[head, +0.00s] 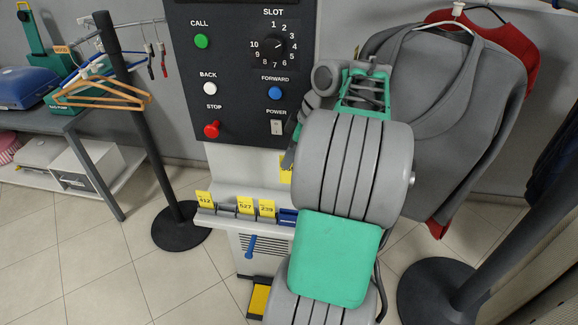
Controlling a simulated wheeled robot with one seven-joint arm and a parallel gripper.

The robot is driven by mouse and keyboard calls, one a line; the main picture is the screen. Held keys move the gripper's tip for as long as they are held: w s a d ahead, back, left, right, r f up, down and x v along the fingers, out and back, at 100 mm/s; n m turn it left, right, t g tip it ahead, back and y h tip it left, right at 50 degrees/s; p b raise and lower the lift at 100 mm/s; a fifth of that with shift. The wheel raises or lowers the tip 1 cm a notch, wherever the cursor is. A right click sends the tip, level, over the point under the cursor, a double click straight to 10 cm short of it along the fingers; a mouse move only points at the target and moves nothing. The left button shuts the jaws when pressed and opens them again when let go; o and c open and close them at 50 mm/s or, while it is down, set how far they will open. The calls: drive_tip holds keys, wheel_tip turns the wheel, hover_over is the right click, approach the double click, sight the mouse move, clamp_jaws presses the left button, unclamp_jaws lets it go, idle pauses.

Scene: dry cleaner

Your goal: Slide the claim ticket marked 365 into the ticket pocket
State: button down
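My arm fills the middle of the head view, and what seems to be the dark end of my gripper (290,156) shows just left of it. The fingers are mostly hidden, so I cannot tell whether they are open or shut. Just below that end is a partly hidden yellow ticket (286,169); its number is unreadable, and I cannot tell whether it is held. Yellow tickets 412 (204,198), 527 (245,205) and 239 (267,208) stand on the ledge. A blue piece (288,216), partly covered by my arm, may be the ticket pocket. No number 365 is readable.
The dark control panel (240,75) with buttons and a slot dial rises behind the white ledge (225,219). Grey and red garments (440,110) hang at right. Black posts stand on round bases at left (181,226) and right (430,292). A blue lever (250,246) is below the ledge.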

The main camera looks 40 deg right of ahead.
wheel_tip(320, 180, up, 8)
drive_tip(key=p, duration=0.7)
drive_tip(key=shift+f, duration=0.3)
drive_tip(key=shift+w, duration=0.1)
